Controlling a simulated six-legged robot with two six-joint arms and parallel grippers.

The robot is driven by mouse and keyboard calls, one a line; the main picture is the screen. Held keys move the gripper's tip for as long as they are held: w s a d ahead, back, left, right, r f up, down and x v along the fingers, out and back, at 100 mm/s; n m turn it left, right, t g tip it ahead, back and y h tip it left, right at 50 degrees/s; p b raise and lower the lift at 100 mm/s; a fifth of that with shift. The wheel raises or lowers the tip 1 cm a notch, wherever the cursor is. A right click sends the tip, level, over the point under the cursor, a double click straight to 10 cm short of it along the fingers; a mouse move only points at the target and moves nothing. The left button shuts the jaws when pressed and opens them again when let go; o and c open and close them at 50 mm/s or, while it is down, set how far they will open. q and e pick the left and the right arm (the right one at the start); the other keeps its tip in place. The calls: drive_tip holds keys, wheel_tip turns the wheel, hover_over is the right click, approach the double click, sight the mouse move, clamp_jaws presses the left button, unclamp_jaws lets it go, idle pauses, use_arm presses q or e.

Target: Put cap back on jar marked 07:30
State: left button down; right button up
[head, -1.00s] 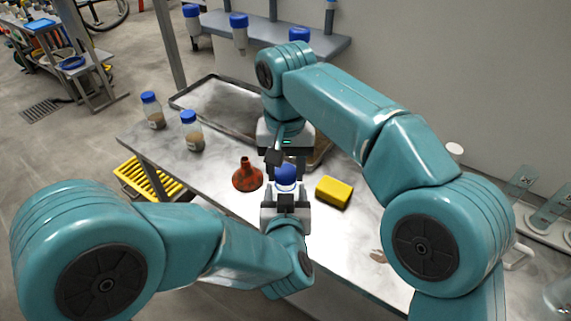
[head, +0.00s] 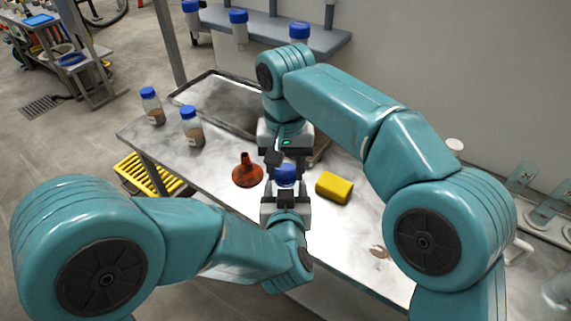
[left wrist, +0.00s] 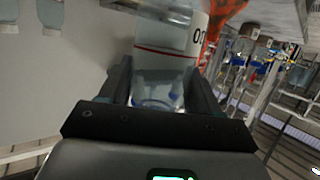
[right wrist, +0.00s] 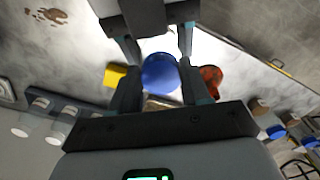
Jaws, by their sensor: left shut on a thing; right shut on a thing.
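My left gripper (head: 286,196) is shut on a clear jar (left wrist: 160,93), whose white label has a red line and a partly visible marking starting with 0. My right gripper (right wrist: 155,90) is shut on a blue cap (right wrist: 160,72). In the head view the blue cap (head: 286,173) sits at the top of the held jar, in line with it, between my two grippers. I cannot tell whether it is seated on the rim or just above it. The jar body is mostly hidden by my left gripper in the head view.
Two blue-capped jars (head: 192,127) (head: 152,106) stand on the bench's left. An orange-red funnel (head: 247,173) and a yellow sponge (head: 334,187) flank the grippers. A dark-rimmed tray (head: 215,104) lies behind. More capped containers hang at the rack (head: 270,28).

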drive_tip(key=m, duration=0.5)
drive_tip(key=shift+a+m, duration=0.15)
drive_tip(key=shift+m, duration=0.15)
drive_tip(key=m, duration=0.5)
drive_tip(key=shift+w+a, duration=0.1)
drive_tip(key=shift+w, duration=0.05)
drive_tip(key=m, duration=0.2)
drive_tip(key=shift+m, duration=0.4)
drive_tip(key=m, duration=0.5)
drive_tip(key=shift+w, duration=0.15)
drive_tip(key=m, duration=0.4)
drive_tip(key=shift+w+m, duration=0.1)
drive_tip(key=shift+m, duration=0.3)
drive_tip(key=m, duration=0.2)
drive_tip(key=shift+m, duration=0.4)
drive_tip(key=o, duration=1)
